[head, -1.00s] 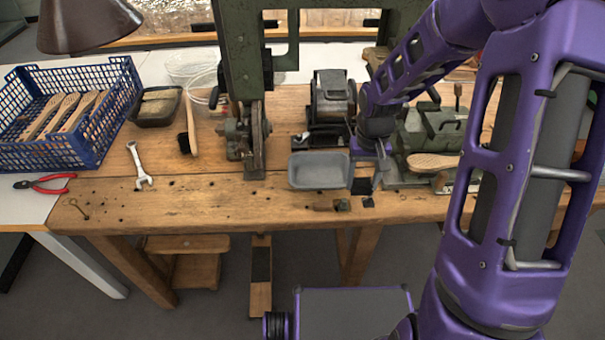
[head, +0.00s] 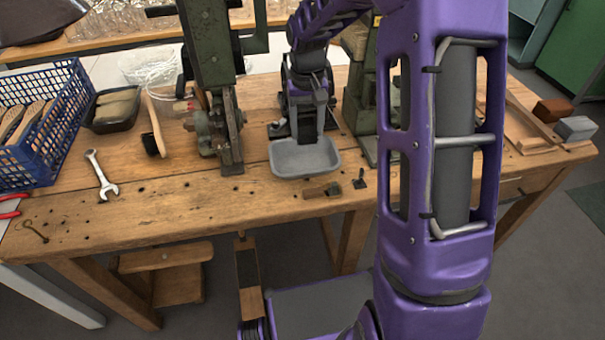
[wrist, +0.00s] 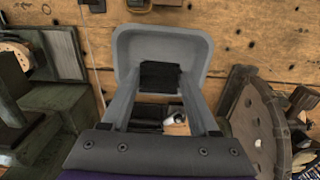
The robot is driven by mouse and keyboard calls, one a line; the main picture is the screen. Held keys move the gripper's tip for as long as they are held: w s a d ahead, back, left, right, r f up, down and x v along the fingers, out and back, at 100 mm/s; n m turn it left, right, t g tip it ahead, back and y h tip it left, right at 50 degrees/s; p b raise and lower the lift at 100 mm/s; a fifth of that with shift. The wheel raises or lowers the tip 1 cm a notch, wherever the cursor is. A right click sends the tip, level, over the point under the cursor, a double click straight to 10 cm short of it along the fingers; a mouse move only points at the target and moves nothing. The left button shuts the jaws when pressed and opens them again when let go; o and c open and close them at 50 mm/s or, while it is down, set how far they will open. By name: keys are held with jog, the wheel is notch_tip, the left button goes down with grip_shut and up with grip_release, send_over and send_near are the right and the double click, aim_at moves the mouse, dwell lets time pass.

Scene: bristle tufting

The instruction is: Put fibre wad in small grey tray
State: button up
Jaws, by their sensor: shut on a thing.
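The small grey tray (head: 305,170) lies on the wooden bench near its front edge. My gripper (head: 308,138) is over the tray's back part in the head view. In the wrist view my gripper (wrist: 160,78) is shut on a dark, squarish fibre wad (wrist: 160,74). The wad shows against the tray (wrist: 190,45) in that view, near the tray's side closest to the wrist. I cannot tell whether the wad touches the tray floor. In the head view the wad is hard to make out between the fingers.
A green press (head: 215,70) stands left of my gripper, with other machines behind and to the right. A wrench (head: 101,175), a brush (head: 154,128) and a blue crate (head: 62,125) lie to the left. Small parts (head: 335,188) lie in front of the tray.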

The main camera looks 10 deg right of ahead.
aim_at(305, 128)
jog(key=shift+w+a+r+b, duration=0.15)
jog(key=shift+w+b, duration=0.25)
jog(key=shift+w, duration=0.2)
notch_tip(305, 128, down, 9)
jog(key=shift+w+f+b, duration=0.1)
jog(key=shift+f+b, duration=0.1)
jog(key=shift+b, duration=0.65)
jog(key=shift+f, duration=0.2)
jog(key=o, duration=1.3)
jog(key=shift+r, duration=0.1)
notch_tip(305, 128, up, 12)
jog(key=shift+r+p, duration=0.1)
jog(key=shift+p, duration=0.9)
